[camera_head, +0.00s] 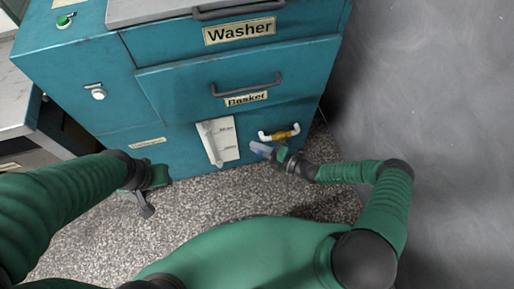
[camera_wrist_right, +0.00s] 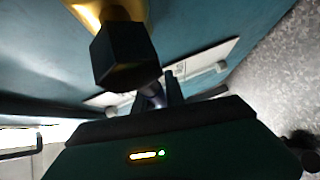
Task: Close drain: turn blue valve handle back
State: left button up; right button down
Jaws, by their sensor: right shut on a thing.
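The brass drain valve (camera_head: 281,135) with its white pipe ends sits low on the front of the teal washer. The blue valve handle (camera_head: 259,148) shows as a small bluish-purple piece at my right gripper (camera_head: 268,151), just below and left of the brass body. My right gripper is shut on the handle. In the right wrist view a small part of the handle (camera_wrist_right: 153,95) shows between the dark fingers, beside a black hexagonal piece (camera_wrist_right: 125,55); the rest is hidden. My left gripper (camera_head: 146,206) hangs over the floor at the left, apart from the washer; its finger opening is unclear.
The washer (camera_head: 190,75) has a basket drawer with a dark handle (camera_head: 248,88) above the valve. A white level gauge panel (camera_head: 219,142) is left of the valve. A grey wall (camera_head: 430,90) stands at the right. Speckled floor (camera_head: 215,195) lies clear in front.

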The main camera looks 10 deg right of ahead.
jog(key=d+r+m+t+h+b, duration=0.3)
jog(key=d+r+m+t+b, duration=0.2)
jog(key=m, duration=0.6)
jog(key=d+r+m+t+h+b, duration=0.3)
jog(key=d+r+m+t+b, duration=0.2)
jog(key=m+t+b, duration=0.4)
jog(key=shift+r+m+t+b, duration=0.35)
jog(key=shift+m+t, duration=0.25)
jog(key=shift+m, duration=1.1)
jog(key=shift+w+d, duration=0.1)
jog(key=shift+d, duration=0.05)
jog(key=c, duration=1.4)
grip_release()
jog(key=p+v, duration=0.2)
jog(key=v, duration=1)
